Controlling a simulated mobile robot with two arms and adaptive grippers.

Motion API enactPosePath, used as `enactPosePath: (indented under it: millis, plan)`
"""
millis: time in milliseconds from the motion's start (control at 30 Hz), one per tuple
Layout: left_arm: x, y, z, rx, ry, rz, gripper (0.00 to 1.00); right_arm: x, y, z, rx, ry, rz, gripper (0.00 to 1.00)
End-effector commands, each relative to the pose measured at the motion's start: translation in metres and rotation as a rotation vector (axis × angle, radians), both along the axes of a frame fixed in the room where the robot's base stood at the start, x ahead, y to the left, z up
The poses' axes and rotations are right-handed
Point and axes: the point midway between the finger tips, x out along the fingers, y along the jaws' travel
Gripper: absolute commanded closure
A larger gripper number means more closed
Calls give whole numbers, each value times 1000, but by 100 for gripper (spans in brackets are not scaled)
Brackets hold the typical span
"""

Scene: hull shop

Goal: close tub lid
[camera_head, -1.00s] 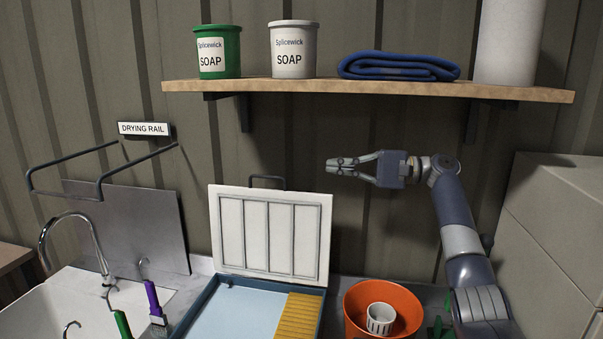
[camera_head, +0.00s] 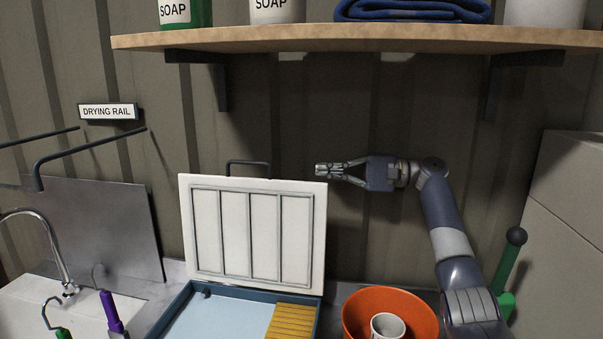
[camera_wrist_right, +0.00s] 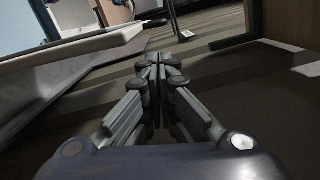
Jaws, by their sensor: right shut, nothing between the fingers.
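The tub (camera_head: 178,306) is a blue-rimmed box with a pale inside and a yellow ribbed piece at its right, low in the head view. Its white panelled lid (camera_head: 252,235) stands open, upright at the tub's back edge, with a dark handle (camera_head: 249,163) on its top edge. My right gripper (camera_head: 322,170) is shut and empty, pointing left, at the lid's upper right corner in the picture; contact cannot be told. In the right wrist view the shut fingers (camera_wrist_right: 158,66) show, with a pale edge, likely the lid (camera_wrist_right: 75,46), at left. My left gripper is not in view.
A wooden shelf (camera_head: 350,38) with soap tubs and a blue towel (camera_head: 410,10) runs above. An orange bowl (camera_head: 418,309) holding a white cup (camera_head: 388,326) stands right of the tub. A sink tap (camera_head: 50,245) and drying rail (camera_head: 90,146) are at left.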

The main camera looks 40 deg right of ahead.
Motion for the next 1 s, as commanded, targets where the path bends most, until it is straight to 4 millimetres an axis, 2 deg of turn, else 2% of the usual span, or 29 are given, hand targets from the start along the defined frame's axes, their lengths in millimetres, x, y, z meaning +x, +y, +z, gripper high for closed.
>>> enactPosePath:
  millis: [300,500,700,1000]
  plan:
    - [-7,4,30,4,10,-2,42,37,40,7,1,1,4,100]
    - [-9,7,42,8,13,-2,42,58,61,5,2,1,2,100]
    - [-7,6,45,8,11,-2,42,65,68,3,0,0,1,100]
    - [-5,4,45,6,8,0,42,65,68,2,0,0,1,100]
